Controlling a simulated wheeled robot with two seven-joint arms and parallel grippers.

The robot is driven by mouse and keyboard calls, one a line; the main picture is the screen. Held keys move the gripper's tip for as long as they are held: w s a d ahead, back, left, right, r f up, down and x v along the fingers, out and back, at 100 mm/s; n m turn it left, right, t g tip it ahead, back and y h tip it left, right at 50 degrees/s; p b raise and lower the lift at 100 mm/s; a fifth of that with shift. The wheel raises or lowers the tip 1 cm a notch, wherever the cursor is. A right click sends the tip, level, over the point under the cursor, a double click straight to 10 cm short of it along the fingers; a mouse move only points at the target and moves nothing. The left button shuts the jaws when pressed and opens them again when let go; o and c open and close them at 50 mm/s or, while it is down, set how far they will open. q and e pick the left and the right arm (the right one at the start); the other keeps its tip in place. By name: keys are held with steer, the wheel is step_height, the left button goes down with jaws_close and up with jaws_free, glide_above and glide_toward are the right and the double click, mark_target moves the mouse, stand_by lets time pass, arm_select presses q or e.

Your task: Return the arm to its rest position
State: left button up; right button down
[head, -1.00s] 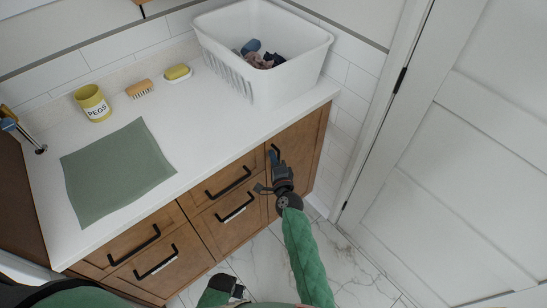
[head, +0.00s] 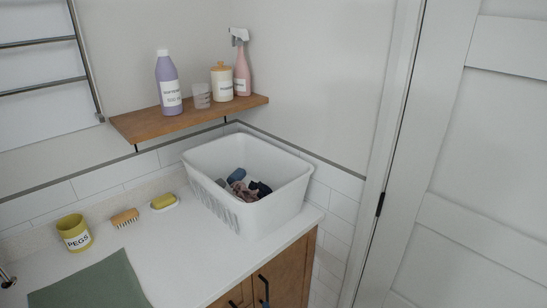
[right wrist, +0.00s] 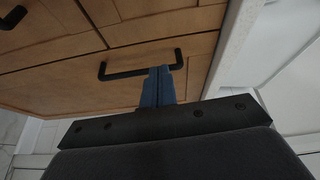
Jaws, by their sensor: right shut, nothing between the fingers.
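My right gripper shows its blue fingers in the right wrist view (right wrist: 158,85). They are pressed together with nothing between them. The fingertips are close to a black bar handle (right wrist: 135,68) on a brown wooden cabinet front (right wrist: 50,75); I cannot tell whether they touch it. In the head view only a small bluish tip of the right gripper (head: 266,302) shows at the bottom edge, by the black handle (head: 262,284) of the cabinet door (head: 290,275). The rest of the right arm is out of the picture. My left gripper is not in view.
A white basket (head: 250,218) with dark clothes stands on the white counter (head: 180,250). A yellow PEGS pot (head: 75,238), a brush (head: 125,218), a soap dish (head: 165,203) and a green mat (head: 95,285) are there too. A wooden shelf (head: 150,122) holds bottles. A white door (head: 480,190) is at right.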

steer(key=s+a+f+n+g+y, duration=0.25)
steer(key=f+n+g, duration=0.25)
steer(key=f+n, duration=0.35)
steer(key=s+d+f+n+g+h, duration=0.2)
steer(key=s+f, duration=0.1)
steer(key=f, duration=0.4)
steer(key=s+d+f+n+g+h, duration=0.1)
steer(key=s+d+f+n+g, duration=0.25)
steer(key=f, duration=0.25)
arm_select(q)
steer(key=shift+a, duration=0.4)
arm_select(e)
steer(key=s+d+f+g+h, duration=0.2)
steer(key=s+d+f, duration=0.6)
steer(key=s, duration=0.3)
steer(key=s+d+f+n+g+h, duration=0.1)
steer(key=s+d+f+g+h, duration=0.1)
steer(key=s+d+f, duration=0.7)
steer(key=shift+s+d+h, duration=0.3)
steer(key=shift+s+h, duration=0.35)
steer(key=shift+s, duration=0.45)
steer(key=shift+f+g, duration=0.15)
steer(key=shift+g, duration=0.1)
